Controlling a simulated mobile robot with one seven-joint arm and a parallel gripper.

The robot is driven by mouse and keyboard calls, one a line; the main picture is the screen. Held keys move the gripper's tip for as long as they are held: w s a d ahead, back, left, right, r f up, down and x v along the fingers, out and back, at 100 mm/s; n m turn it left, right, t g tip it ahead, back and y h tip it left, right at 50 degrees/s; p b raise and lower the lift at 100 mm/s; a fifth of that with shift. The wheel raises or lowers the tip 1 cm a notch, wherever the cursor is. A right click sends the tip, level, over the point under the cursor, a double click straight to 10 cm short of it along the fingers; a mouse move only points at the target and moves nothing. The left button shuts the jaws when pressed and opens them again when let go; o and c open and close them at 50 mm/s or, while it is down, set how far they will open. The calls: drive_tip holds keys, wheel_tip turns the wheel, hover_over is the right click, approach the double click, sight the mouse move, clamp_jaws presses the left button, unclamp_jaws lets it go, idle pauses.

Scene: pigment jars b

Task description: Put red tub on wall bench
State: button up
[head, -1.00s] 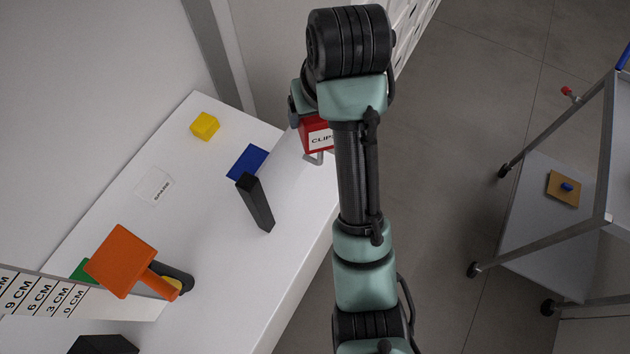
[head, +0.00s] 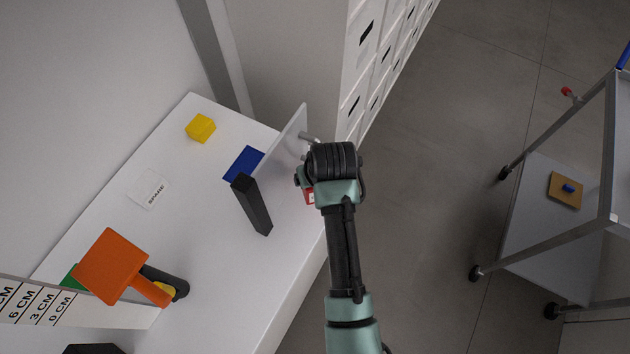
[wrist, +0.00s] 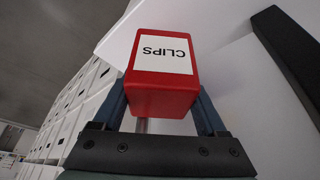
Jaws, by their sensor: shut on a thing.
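The red tub with a white "CLIPS" label fills the middle of the wrist view (wrist: 160,92). My gripper (wrist: 163,108) is shut on it, with one dark finger along each side. In the head view only a small red piece of the tub (head: 310,197) shows beside my wrist; the rest is hidden behind it. The wall bench (head: 205,210) is the long white surface at the left. The tub is near the bench's right edge; its height above the bench is hard to tell.
A thin pale upright panel (head: 287,146) stands close by at the bench edge. A black post (head: 252,205), blue square (head: 243,164), yellow block (head: 200,128), "SPARE" label (head: 148,190) and orange mallet-like thing (head: 112,266) are on the bench. A metal cart (head: 560,220) stands at right.

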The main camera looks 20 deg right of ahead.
drive_tip(key=shift+f, duration=1.85)
drive_tip(key=o, duration=1.4)
drive_tip(key=shift+f, duration=0.1)
drive_tip(key=shift+v, duration=6.15)
drive_tip(key=shift+w, duration=0.1)
